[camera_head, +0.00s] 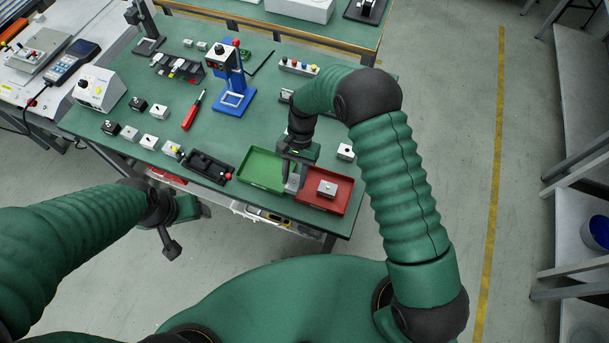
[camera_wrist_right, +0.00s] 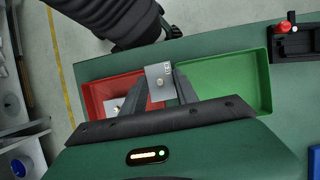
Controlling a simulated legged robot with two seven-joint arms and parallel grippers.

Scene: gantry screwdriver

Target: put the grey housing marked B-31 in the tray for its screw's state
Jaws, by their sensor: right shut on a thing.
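My right gripper (camera_head: 291,180) is shut on a grey housing (camera_wrist_right: 160,82). In the wrist view its fingers are on both sides of the housing. A pale round screw head shows on its face; small marking beside it is too small to read surely. The housing also shows in the head view (camera_head: 293,183), over the border between the green tray (camera_head: 246,172) and the red tray (camera_head: 345,198). The green tray looks empty. The red tray holds another light grey housing (camera_head: 327,188). My left gripper (camera_head: 168,243) hangs off the table's front edge, its jaw state unclear.
A blue screwdriver stand (camera_head: 233,100), a red-handled screwdriver (camera_head: 193,110) and several small housings stand on the green table. A black holder (camera_head: 208,166) lies left of the green tray. A grey instrument box (camera_head: 98,88) is at the left.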

